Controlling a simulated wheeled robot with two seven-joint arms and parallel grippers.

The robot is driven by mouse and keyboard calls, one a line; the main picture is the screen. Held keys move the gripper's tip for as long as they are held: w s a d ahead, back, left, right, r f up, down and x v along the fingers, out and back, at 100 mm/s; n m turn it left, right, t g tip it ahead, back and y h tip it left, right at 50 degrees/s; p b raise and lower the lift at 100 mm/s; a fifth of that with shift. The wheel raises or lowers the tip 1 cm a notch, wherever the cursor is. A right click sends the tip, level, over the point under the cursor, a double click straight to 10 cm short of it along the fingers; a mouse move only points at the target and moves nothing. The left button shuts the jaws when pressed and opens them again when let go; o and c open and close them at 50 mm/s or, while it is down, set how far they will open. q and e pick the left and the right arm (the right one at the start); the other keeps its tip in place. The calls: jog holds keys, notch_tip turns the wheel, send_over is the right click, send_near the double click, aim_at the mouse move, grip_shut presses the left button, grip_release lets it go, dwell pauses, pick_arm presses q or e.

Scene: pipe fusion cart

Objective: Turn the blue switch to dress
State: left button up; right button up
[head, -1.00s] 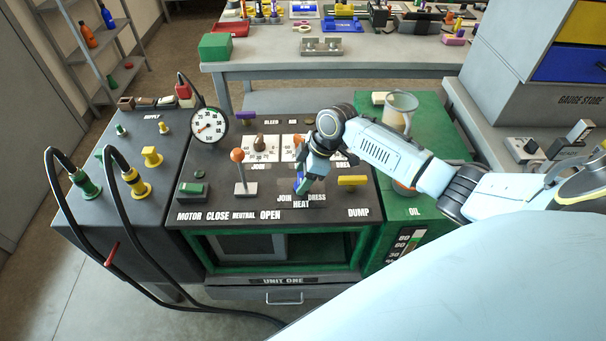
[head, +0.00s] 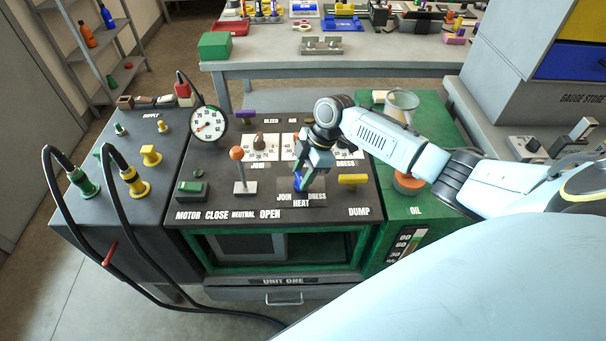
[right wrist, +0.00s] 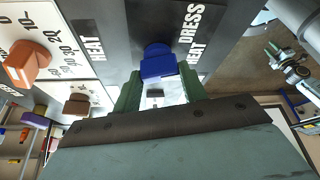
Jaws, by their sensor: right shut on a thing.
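The blue switch (head: 298,183) stands on the dark panel top, between the words JOIN and DRESS and above HEAT. My right gripper (head: 305,186) reaches down onto it from the upper right and is shut on it. In the right wrist view the blue knob (right wrist: 158,64) shows at the ends of the two green fingers (right wrist: 160,88), with one finger on each side. The DRESS lettering (right wrist: 190,24) is beside it there. The fingers partly cover the switch in the head view, and I cannot tell exactly which way it points.
An orange-knobbed lever (head: 237,154) stands left of the switch, and a yellow DUMP handle (head: 353,179) stands close on the right. A pressure gauge (head: 208,124) and black hoses (head: 52,190) are farther left. A grey cup (head: 401,103) stands behind my right forearm.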

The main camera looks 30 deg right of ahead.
jog(key=n+b, duration=0.1)
jog(key=n+g, duration=0.1)
jog(key=n, duration=0.1)
jog(key=shift+w+n+b, duration=0.2)
jog(key=shift+n+b, duration=0.1)
jog(key=shift+b, duration=0.05)
jog(key=shift+n+g+b, duration=0.7)
jog(key=shift+n, duration=0.7)
jog(key=o, duration=1)
jog(key=v, duration=1.3)
jog(key=shift+w+d+r+p, duration=0.1)
jog(key=shift+r+p, duration=0.1)
jog(key=shift+p, duration=0.15)
